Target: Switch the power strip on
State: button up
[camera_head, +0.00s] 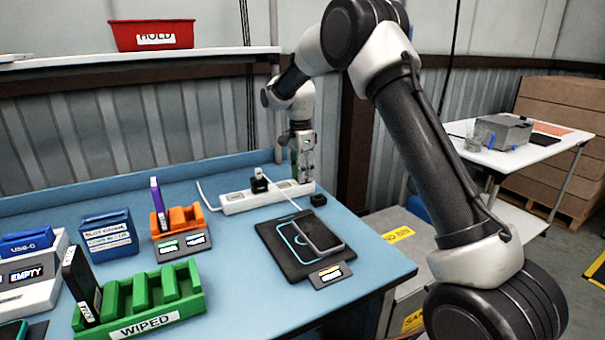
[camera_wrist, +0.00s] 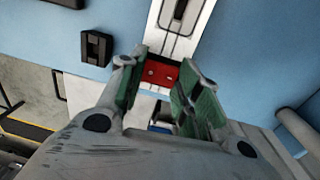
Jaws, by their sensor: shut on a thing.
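The white power strip (camera_head: 250,200) lies along the back of the blue table. My gripper (camera_head: 304,178) points down at its right end. In the wrist view, the strip (camera_wrist: 165,45) runs up and away, and its red switch (camera_wrist: 160,74) shows between the green pads of my gripper (camera_wrist: 162,88). The fingers are closed in on the strip's end, one on each side of the switch. The lower part of the strip's end is partly hidden by the fingers. I cannot tell which way the switch is tipped.
A black plug (camera_head: 259,181) sits in the strip, and a small black block (camera_head: 318,199) lies just right of it. A phone (camera_head: 319,233) rests on a black pad (camera_head: 270,245) in front. Green (camera_head: 190,305) and orange (camera_head: 184,213) racks stand left.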

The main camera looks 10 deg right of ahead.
jog(key=o, duration=1)
jog(key=r, duration=1.2)
jog(key=shift+w+a, duration=0.1)
jog(key=shift+w, duration=0.3)
